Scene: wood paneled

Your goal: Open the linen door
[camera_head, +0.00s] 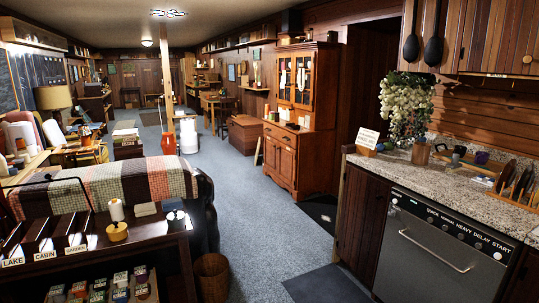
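No door that I can tell is the linen door shows in the head view. A wooden hutch (322,120) stands right of the middle, with glass doors (294,78) above and closed wooden doors (281,160) below. To its right is a dark doorway opening (368,80); what lies inside it is too dark to tell. Neither of my grippers is in view.
A granite counter (420,178) with a dishwasher (430,250) is at the right front. A dark table (150,240) with labelled boxes and a quilt-covered piece (150,180) are at the left. A wicker basket (211,275) stands on the floor. Grey carpet (245,210) runs clear between.

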